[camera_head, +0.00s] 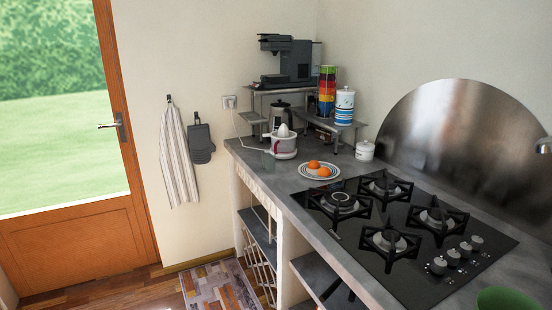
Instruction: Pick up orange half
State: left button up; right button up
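Two orange pieces lie side by side on a white plate with a dark-striped rim (304,174) on the grey counter. One orange half (314,164) is at the back left of the plate. The other orange half (324,172) is at the front right. Both look rounded side up, and I cannot see any cut face. Neither of my grippers shows in the head view.
A white and grey citrus juicer (284,146) stands behind the plate. A gas hob (395,225) fills the counter in front and to the right. A small white lidded pot (365,150), a blue-striped jar (344,106) and a coffee machine (288,62) are at the back.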

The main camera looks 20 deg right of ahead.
aim_at(313, 164)
jog(key=i+j+z, duration=0.1)
jog(key=i+z, duration=0.3)
jog(key=i+j+z, duration=0.15)
jog(key=i+z, duration=0.25)
jog(key=i+j+z, duration=0.2)
jog(key=z, duration=0.25)
jog(key=i+j+z, duration=0.2)
jog(key=j+z, duration=0.2)
jog(key=i+j+z, duration=0.2)
jog(key=j+z, duration=0.2)
jog(key=j, duration=0.1)
